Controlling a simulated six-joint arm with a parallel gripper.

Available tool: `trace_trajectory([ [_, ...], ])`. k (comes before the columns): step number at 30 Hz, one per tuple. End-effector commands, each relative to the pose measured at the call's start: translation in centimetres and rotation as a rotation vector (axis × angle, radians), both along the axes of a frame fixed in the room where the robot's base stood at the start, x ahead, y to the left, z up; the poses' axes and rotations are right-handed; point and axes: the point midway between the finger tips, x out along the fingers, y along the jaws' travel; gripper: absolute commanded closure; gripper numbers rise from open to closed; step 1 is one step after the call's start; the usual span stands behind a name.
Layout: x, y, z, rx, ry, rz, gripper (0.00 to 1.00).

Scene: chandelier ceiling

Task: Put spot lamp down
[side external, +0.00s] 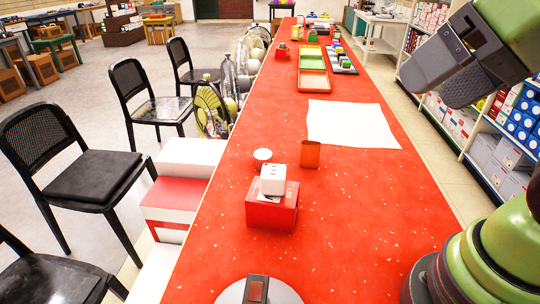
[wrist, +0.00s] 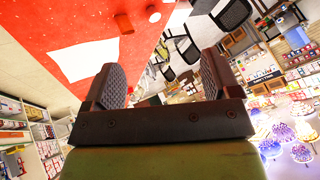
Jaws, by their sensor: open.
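My gripper (side external: 447,76) is raised at the upper right of the side view, above and to the right of the red table (side external: 350,215). In the wrist view its two ribbed fingers stand apart, with nothing held between them (wrist: 163,75). No object is clearly recognisable as the spot lamp. A white block with small dark marks (side external: 272,179) sits on a red box (side external: 272,208) on the table. A small white round piece (side external: 262,154) stands just behind it. A round white object with a dark rectangular top (side external: 258,290) is cut off at the bottom edge.
An orange-brown cup-like holder (side external: 310,154) stands behind the red box. A white sheet (side external: 350,123) lies farther back, with coloured trays (side external: 313,80) beyond. Black chairs (side external: 80,165) line the left side; shelves (side external: 505,125) stand at right. The table's right front is clear.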

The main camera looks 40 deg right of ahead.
Motion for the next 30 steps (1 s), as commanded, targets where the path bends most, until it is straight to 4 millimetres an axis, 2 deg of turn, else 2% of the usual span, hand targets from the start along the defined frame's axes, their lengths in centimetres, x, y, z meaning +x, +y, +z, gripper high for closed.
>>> trace_trajectory([
  [5, 3.5, -0.3, 0.8, -0.039, 0.028, 0.019, 0.18],
  [9, 8.4, -0.8, 0.9, -0.09, 0.055, 0.047, 0.18],
  [14, 14.1, -1.1, -0.5, -0.146, 0.085, 0.085, 0.18],
  [20, 20.9, -1.6, -4.6, -0.212, 0.124, 0.14, 0.18],
  [24, 25.0, -1.8, -8.8, -0.256, 0.151, 0.182, 0.18],
  [30, 29.1, -2.0, -15.7, -0.308, 0.183, 0.243, 0.18],
])
